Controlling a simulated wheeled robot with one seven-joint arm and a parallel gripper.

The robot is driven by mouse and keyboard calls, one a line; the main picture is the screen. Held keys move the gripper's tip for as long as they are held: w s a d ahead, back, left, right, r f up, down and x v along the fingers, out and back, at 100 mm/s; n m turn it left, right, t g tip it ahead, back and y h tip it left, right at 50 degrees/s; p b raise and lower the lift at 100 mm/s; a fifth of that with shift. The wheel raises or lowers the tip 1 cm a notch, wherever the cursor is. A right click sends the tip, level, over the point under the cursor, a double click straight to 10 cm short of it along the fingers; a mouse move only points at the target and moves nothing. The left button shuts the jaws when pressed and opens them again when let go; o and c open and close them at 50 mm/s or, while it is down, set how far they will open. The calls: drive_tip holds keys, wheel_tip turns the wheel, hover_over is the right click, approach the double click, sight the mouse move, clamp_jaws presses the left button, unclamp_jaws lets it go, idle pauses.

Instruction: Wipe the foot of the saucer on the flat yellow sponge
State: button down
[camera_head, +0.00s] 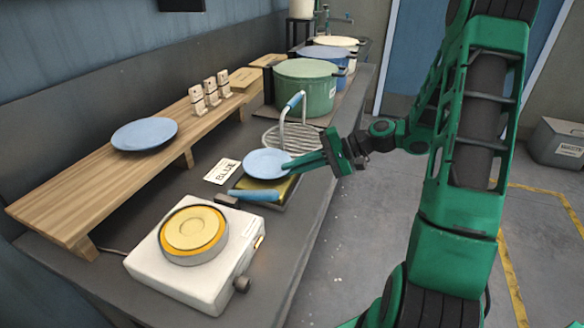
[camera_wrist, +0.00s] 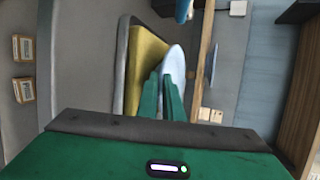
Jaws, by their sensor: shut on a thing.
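The light blue saucer (camera_head: 267,163) is held by its right edge in my gripper (camera_head: 290,166), whose green fingers are shut on the rim. The flat yellow sponge (camera_head: 284,190) lies in a dark tray on the counter, directly under the saucer. In the wrist view the saucer (camera_wrist: 176,64) shows nearly edge-on, close beside the yellow sponge (camera_wrist: 147,58); my gripper's fingers (camera_wrist: 161,90) reach its rim. I cannot tell whether the saucer's foot touches the sponge. The foot is hidden in both views.
A blue handle (camera_head: 254,195) lies in front of the sponge. A wire rack (camera_head: 278,136) with an upright handle stands behind. A white hotplate (camera_head: 190,259) is nearer, a green pot (camera_head: 304,91) farther back. A blue plate (camera_head: 144,133) rests on the wooden shelf (camera_head: 85,188). A "BLUE" card (camera_head: 222,171) lies left.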

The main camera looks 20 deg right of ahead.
drive_tip(key=shift+f, duration=0.35)
idle(0.5)
drive_tip(key=shift+w+d, duration=0.15)
drive_tip(key=shift+w+d, duration=1)
drive_tip(key=shift+s+a+f, duration=0.1)
drive_tip(key=shift+s+a, duration=2.05)
drive_tip(key=shift+w+d, duration=2.2)
drive_tip(key=shift+d, duration=0.05)
drive_tip(key=shift+s+a, duration=2.25)
drive_tip(key=shift+a, duration=0.05)
drive_tip(key=shift+w+d, duration=1.1)
drive_tip(key=shift+d, duration=0.05)
